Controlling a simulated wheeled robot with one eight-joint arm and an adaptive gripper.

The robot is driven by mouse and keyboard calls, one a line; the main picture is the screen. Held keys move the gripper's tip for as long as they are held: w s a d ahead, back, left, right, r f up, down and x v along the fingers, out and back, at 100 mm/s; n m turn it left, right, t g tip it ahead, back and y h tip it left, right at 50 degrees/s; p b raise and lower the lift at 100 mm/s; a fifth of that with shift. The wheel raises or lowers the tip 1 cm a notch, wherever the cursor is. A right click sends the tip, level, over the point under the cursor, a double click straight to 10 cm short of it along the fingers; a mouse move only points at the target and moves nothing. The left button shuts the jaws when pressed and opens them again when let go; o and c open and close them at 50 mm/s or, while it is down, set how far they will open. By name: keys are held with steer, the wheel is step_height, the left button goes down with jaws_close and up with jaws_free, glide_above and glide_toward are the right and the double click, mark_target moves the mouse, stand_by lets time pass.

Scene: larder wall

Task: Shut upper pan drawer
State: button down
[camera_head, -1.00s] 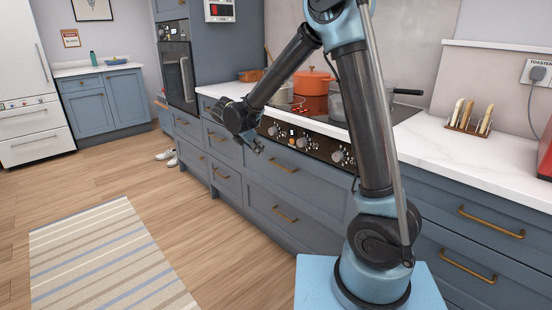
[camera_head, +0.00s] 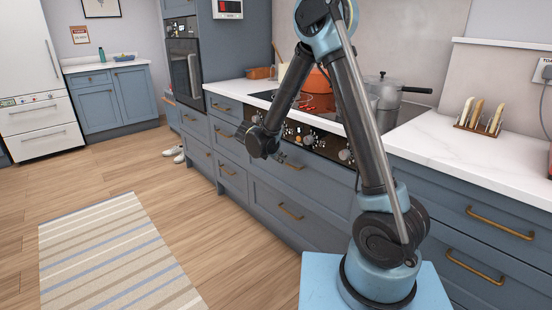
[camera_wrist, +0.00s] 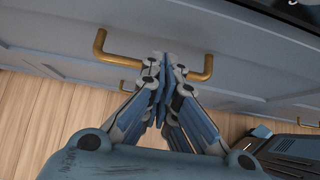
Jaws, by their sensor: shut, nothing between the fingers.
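The upper pan drawer (camera_head: 318,180) is the blue-grey front under the cooker's control panel, with a brass bar handle (camera_head: 291,164). In the head view it looks about flush with its neighbours; I cannot tell whether a small gap is left. My gripper (camera_head: 278,156) is near this handle, its fingers small and partly hidden by my wrist. In the wrist view my gripper (camera_wrist: 164,62) is shut and empty, its fingertips in front of the middle of a brass handle (camera_wrist: 100,45) and covering part of it. Whether they touch it or the drawer front is unclear.
The lower pan drawer (camera_head: 270,198) with its own handle (camera_head: 290,211) lies below. The hob above holds an orange pot (camera_head: 318,88) and a steel pot (camera_head: 384,92). A striped rug (camera_head: 115,260) lies on the floor at left, with bare floor around it.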

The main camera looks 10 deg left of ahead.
mark_target(293, 156)
steer(key=shift+w+d, duration=1)
steer(key=shift+w, duration=0.1)
steer(key=shift+w+d+r, duration=0.1)
steer(key=shift+w+d, duration=0.75)
steer(key=shift+w, duration=0.15)
